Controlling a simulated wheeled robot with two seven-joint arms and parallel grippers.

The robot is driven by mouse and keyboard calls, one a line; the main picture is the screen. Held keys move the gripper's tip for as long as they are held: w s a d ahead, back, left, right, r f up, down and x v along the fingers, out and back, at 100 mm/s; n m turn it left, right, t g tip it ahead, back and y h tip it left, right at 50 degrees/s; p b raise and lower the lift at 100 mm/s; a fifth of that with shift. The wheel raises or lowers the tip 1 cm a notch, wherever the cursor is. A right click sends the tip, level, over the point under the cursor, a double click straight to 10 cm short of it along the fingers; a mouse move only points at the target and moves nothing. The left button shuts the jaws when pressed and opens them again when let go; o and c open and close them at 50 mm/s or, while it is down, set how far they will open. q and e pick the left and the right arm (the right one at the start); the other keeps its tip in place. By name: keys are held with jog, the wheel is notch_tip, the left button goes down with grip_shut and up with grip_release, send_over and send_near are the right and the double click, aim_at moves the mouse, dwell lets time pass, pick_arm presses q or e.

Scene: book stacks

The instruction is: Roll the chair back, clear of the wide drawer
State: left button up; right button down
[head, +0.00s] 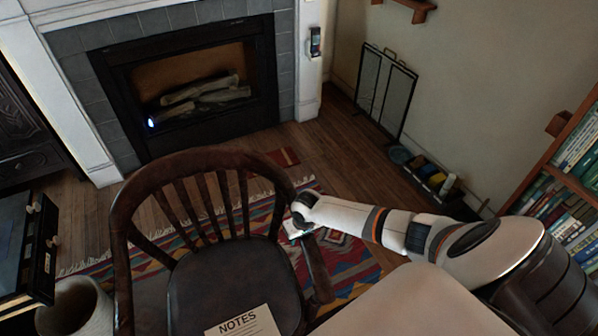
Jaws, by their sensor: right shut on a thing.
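A dark wooden chair (228,275) with a curved spindle back stands in the lower left-centre of the head view, on a patterned rug. My right gripper (297,222) is shut on the right side of the chair, where its curved back rail comes down to the arm. The fingertips are partly hidden there. The chair's legs and wheels are hidden. I cannot make out the wide drawer for certain. A dark piece of furniture with knobs (45,245) is cut off at the left edge. My left gripper is out of view.
A sheet marked NOTES (243,323) shows at the chair's front. A pale ribbed bin (75,308) stands left of the chair. The fireplace (190,95) is behind, with a folding screen (387,92) to its right. A bookshelf (570,190) is at right. Some wooden floor (335,150) is clear.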

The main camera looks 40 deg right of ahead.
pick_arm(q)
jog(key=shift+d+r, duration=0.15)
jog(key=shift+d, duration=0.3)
pick_arm(e)
jog(key=shift+s+d+f, duration=0.25)
jog(key=shift+s+d, duration=0.15)
jog(key=shift+s, duration=0.1)
